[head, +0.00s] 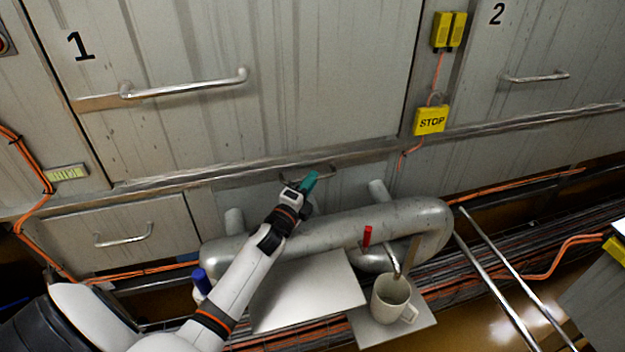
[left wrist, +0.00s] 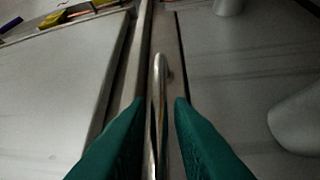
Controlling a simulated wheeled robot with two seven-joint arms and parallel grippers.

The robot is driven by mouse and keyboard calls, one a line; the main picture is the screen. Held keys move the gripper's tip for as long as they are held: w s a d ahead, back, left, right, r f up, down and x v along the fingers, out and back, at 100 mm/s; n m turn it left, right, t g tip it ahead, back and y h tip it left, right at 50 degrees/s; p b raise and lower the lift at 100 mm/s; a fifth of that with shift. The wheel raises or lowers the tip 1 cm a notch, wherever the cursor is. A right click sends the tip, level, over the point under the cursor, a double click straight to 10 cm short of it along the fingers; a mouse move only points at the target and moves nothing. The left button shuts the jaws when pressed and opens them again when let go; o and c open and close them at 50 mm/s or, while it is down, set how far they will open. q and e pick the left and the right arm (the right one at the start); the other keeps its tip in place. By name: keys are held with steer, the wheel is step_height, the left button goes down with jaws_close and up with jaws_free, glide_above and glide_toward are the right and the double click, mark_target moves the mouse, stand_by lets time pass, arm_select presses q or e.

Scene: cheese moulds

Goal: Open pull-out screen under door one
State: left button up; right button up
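Door one (head: 190,110) is a large grey metal door marked 1, with a long bar handle (head: 185,86); it looks closed. Below its ledge is a grey panel (head: 355,178) with a small metal handle (head: 329,173), partly covered by my left gripper (head: 311,180). The panel sits flush, as far as I can see. In the left wrist view the handle (left wrist: 158,85) runs between the two green fingers of my left gripper (left wrist: 160,104). The fingers stand apart, with a visible gap on the right side of the bar. My right gripper is not in view.
A thick grey pipe (head: 350,225) with a red lever (head: 367,236) runs below the panel. White mug (head: 391,298) stands on a small shelf (head: 418,322). Another panel with handle (head: 123,237) is at lower left. Metal rails (head: 500,285) are at right.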

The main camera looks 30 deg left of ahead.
arm_select(q)
steer(key=shift+w+r, duration=0.1)
steer(key=shift+w, duration=0.7)
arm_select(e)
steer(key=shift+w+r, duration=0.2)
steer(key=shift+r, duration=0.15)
arm_select(q)
steer(key=shift+c, duration=0.6)
jaws_close()
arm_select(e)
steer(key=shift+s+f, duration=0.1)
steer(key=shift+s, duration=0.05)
